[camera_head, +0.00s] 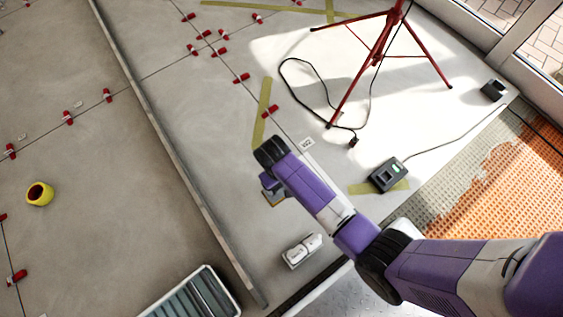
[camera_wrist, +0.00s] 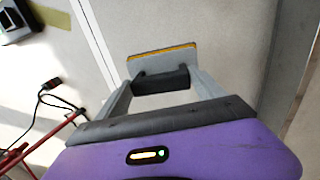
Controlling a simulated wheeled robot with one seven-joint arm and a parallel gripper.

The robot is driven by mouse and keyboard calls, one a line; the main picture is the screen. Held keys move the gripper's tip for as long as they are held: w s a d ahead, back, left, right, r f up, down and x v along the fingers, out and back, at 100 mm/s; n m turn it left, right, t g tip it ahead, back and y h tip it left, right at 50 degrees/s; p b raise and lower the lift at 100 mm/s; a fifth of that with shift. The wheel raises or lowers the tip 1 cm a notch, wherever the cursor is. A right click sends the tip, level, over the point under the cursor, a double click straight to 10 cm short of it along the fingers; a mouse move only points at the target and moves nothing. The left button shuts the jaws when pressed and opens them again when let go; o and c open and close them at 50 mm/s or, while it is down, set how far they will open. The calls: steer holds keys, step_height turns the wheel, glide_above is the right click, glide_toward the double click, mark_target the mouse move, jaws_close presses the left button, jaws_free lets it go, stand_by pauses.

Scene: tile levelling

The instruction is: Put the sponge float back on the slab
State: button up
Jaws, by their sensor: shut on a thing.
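The sponge float shows in the wrist view as a grey board (camera_wrist: 160,57) with a thin orange-yellow edge and a dark handle (camera_wrist: 160,80). My gripper (camera_wrist: 164,79) is shut on the handle, with one grey finger at each end of it. In the head view the float (camera_head: 277,200) is mostly hidden under my arm, with one edge showing. The pale grey slab (camera_head: 225,150) lies under it. I cannot tell whether the float touches the slab or hangs just above it.
A white double block (camera_head: 302,250) and a grey slatted tray (camera_head: 190,297) lie nearby. A black device (camera_head: 387,175) with a cable sits right of my arm. A red tripod (camera_head: 380,45) stands behind. Red clips (camera_head: 241,78) dot the joints. A yellow roll (camera_head: 40,194) lies left.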

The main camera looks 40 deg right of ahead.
mark_target(282, 189)
steer(key=shift+f+b, duration=1.8)
steer(key=shift+f, duration=1.95)
steer(key=shift+f, duration=0.15)
steer(key=o, duration=2)
steer(key=r+p, duration=0.2)
steer(key=r, duration=0.2)
steer(key=r+p, duration=0.2)
steer(key=r, duration=0.2)
steer(key=a+r+p, duration=0.1)
steer(key=r+p, duration=0.1)
steer(key=r, duration=0.2)
steer(key=shift+a+r+p, duration=0.1)
steer(key=shift+p, duration=0.3)
